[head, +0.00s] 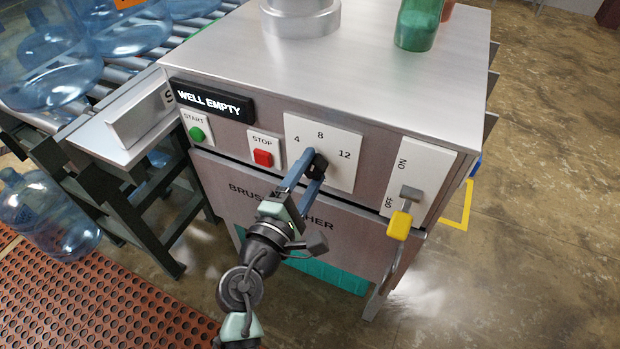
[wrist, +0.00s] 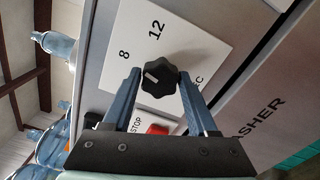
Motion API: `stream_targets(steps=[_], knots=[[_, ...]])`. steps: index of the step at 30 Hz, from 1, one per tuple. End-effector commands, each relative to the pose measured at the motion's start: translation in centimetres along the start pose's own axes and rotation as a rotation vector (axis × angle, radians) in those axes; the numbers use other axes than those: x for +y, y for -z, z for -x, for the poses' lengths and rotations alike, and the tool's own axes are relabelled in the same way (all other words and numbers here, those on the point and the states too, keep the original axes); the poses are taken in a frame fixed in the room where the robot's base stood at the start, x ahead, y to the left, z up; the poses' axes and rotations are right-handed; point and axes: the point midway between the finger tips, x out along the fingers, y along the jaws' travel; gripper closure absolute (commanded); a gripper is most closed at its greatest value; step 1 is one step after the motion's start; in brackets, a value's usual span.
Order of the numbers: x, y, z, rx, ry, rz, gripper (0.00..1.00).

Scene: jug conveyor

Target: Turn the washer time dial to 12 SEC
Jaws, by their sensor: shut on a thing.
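The black time dial (head: 318,166) sits on a white plate (head: 340,140) marked 4, 8 and 12 SEC on the washer's front. In the wrist view the lobed dial (wrist: 159,78) has a short white pointer mark. The mark points left and slightly up in that view, roughly toward the 8 side and away from 12; its exact setting is hard to tell. My gripper (head: 311,159) has its two blue fingers on either side of the dial, shut on it. In the wrist view the left finger hides the area where the 4 is.
The green START button (head: 197,134) and red STOP button (head: 263,157) are left of the dial. The ON/OFF lever (head: 402,219) with its yellow handle is to the right. A WELL EMPTY display (head: 211,101) is above. Blue jugs (head: 48,55) stand on the conveyor at left.

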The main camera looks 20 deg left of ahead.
Motion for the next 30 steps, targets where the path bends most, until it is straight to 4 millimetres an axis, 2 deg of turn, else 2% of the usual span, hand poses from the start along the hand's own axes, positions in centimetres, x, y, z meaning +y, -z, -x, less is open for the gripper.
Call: stream_targets(steps=[18, 30], knots=[[-0.4, 0.14, 0.01, -0.001, 0.0, -0.564, 0.97], [-0.27, 0.1, 0.03, -0.001, 0.002, -0.775, 0.97]])
